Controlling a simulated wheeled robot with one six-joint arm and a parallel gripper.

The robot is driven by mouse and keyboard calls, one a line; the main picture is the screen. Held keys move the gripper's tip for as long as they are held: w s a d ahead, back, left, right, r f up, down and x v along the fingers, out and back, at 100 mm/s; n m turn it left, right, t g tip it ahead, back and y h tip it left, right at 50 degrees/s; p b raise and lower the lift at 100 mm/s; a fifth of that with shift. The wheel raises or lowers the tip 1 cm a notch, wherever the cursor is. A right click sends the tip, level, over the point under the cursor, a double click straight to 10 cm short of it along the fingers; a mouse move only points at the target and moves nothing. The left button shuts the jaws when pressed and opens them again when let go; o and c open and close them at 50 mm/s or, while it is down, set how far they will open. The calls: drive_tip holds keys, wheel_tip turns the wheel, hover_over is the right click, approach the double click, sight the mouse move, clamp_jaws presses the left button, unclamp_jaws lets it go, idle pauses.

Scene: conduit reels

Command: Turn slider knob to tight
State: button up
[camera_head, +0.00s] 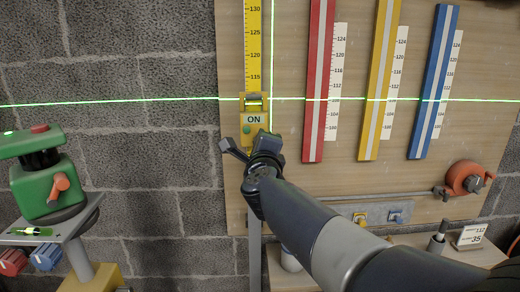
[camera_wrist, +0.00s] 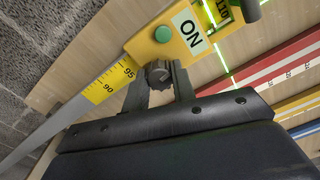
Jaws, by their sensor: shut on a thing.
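The slider (camera_head: 254,124) is a yellow block with an "ON" label and a green button, on an upright yellow scale (camera_head: 253,45) fixed to a wooden board. In the wrist view the slider (camera_wrist: 165,38) fills the top middle. Its dark ridged slider knob (camera_wrist: 158,73) sticks out at the lower edge, between the two fingers of my gripper (camera_wrist: 160,82). My gripper (camera_head: 250,146) is shut on the knob, just below the block. In the head view the knob is hidden by the gripper. I cannot read any tight or loose marking.
Red (camera_head: 318,80), yellow (camera_head: 380,80) and blue (camera_head: 434,80) strips with white scales stand to the right. A green laser device (camera_head: 40,175) is at the left. Green laser lines cross the board. An orange reel (camera_head: 465,178) is at the right.

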drive_tip(key=shift+m, duration=0.6)
drive_tip(key=o, duration=1)
drive_tip(key=s+p, duration=0.1)
drive_tip(key=s, duration=1)
drive_tip(key=shift+p, duration=0.4)
drive_tip(key=shift+w, duration=0.15)
drive_tip(key=w+b, duration=0.2)
drive_tip(key=w, duration=0.8)
drive_tip(key=shift+w, duration=0.35)
